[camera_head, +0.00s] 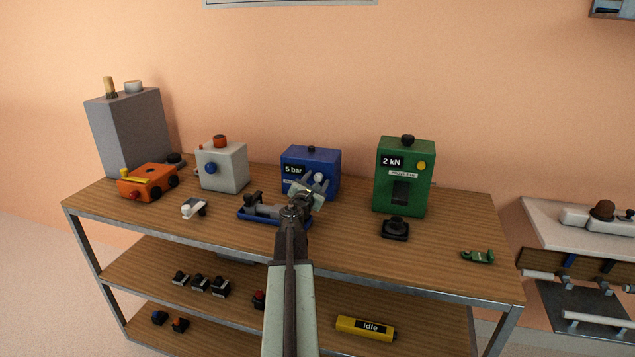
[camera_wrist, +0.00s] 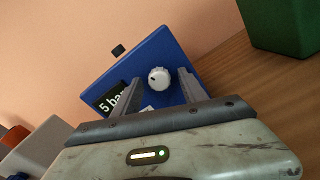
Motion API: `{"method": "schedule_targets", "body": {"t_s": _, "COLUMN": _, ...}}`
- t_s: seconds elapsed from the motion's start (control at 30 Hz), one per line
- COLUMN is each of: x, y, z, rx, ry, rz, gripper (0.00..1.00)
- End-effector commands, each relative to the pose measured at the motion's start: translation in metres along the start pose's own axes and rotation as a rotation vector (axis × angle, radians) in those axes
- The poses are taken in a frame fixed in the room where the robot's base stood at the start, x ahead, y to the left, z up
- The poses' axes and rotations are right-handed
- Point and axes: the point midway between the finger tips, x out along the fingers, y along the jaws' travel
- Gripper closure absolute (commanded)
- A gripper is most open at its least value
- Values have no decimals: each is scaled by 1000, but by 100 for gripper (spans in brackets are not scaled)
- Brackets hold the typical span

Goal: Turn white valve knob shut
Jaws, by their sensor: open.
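The white valve knob (camera_head: 319,178) is on the front of a blue box (camera_head: 297,157) with a "5 bar" display, standing on the wooden top shelf. In the wrist view the round white knob (camera_wrist: 158,77) has a small dark mark and sits on the blue box's face (camera_wrist: 165,48). My gripper (camera_head: 316,184) is open in front of the box. In the wrist view its two fingers (camera_wrist: 158,88) are spread to either side of the knob, with nothing held. I cannot tell how far the fingertips are from the box face.
A green box (camera_head: 417,190) reading "2 kN" stands right of the blue box. A light grey box (camera_head: 232,170) with a blue knob stands left. A blue tray (camera_head: 246,214) lies under my arm. An orange device (camera_head: 146,183) sits farther left. Bare shelf (camera_head: 340,235) lies in front.

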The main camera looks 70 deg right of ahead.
Motion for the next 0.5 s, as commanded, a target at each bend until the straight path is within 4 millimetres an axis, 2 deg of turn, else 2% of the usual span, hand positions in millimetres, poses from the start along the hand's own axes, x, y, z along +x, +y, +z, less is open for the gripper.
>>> {"method": "schedule_targets", "body": {"t_s": 0.03, "x": 0, "y": 0, "z": 0, "rx": 0, "ry": 0, "rz": 0, "gripper": 56}}
{"method": "schedule_targets", "body": {"t_s": 0.2, "x": 0, "y": 0, "z": 0, "rx": 0, "ry": 0, "rz": -1, "gripper": 100}}
{"method": "schedule_targets", "body": {"t_s": 0.37, "x": 0, "y": 0, "z": 0, "rx": 27, "ry": 0, "rz": -1, "gripper": 100}}
{"method": "schedule_targets", "body": {"t_s": 0.5, "x": 0, "y": 0, "z": 0, "rx": 187, "ry": -1, "rz": -1, "gripper": 100}}
